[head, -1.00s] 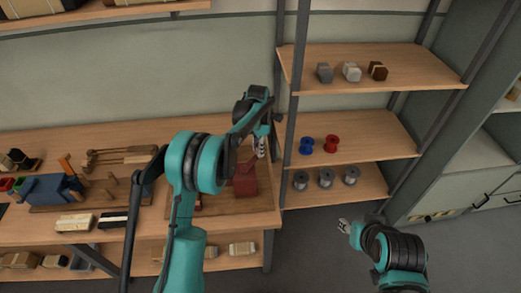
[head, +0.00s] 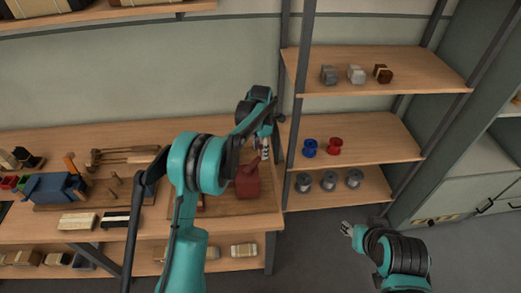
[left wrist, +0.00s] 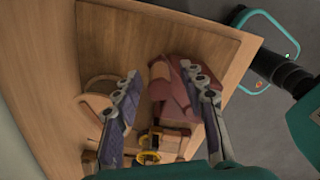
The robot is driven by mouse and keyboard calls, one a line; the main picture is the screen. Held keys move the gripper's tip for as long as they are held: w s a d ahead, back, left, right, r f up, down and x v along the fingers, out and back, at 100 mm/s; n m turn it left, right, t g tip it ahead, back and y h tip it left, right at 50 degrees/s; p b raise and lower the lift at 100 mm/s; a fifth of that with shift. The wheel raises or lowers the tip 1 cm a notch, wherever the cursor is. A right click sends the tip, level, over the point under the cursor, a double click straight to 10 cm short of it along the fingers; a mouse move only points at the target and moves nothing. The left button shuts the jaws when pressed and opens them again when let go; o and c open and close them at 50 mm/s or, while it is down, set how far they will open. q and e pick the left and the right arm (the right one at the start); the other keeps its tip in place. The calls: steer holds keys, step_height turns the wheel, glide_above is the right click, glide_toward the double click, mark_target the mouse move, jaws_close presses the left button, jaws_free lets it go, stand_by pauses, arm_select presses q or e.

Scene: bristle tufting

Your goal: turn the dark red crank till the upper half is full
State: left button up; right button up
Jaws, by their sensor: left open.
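A dark red machine body (head: 247,183) stands on a wooden board at the right end of the workbench. In the left wrist view the dark red body (left wrist: 175,108) shows between and behind the fingers, with a tan curved wooden part (left wrist: 93,88) to its left. I cannot make out the crank itself or the upper half's fill. My left gripper (head: 264,148) is just above the red body; in the left wrist view the gripper (left wrist: 160,72) is open, with nothing visibly held. My right gripper (head: 346,228) hangs clear at the lower right, its fingers too small to judge.
A blue machine (head: 55,188) and wooden-handled tools (head: 125,154) lie further left on the workbench (head: 95,134). A shelf (head: 385,85) to the right holds small blocks, blue and red spools (head: 335,146), and grey spools (head: 328,181). Floor is open around my right gripper.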

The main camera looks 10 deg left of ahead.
arm_select(q)
step_height(320, 180, up, 12)
steer(key=shift+f, duration=0.2)
stand_by(1.2)
